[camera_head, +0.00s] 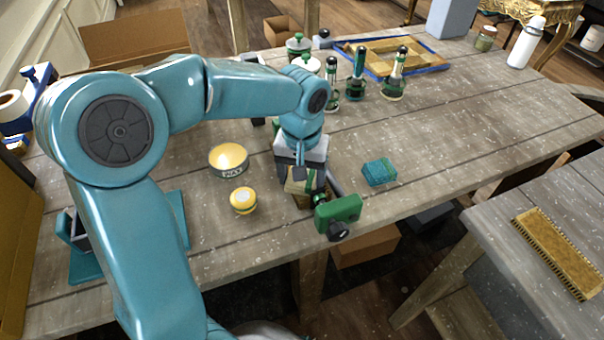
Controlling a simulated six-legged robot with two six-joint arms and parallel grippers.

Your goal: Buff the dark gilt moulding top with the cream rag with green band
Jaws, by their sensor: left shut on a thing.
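My left gripper (301,176) reaches down from the left over the front of the workbench. It is shut on the cream rag with a green band (303,186), which shows just below the fingers. The rag is low, by a green clamp (338,210) at the bench's front edge. A small brown piece (303,201) shows under the rag; it may be the dark gilt moulding, but the rag and gripper hide most of it. I cannot tell whether the rag touches it. My right gripper is out of view.
A wax tin (228,160) and a small yellow-lidded jar (243,201) stand left of the gripper. A teal sponge-like block (379,172) lies to the right. Green bottles (394,76) and a blue-edged tray (425,60) are behind.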

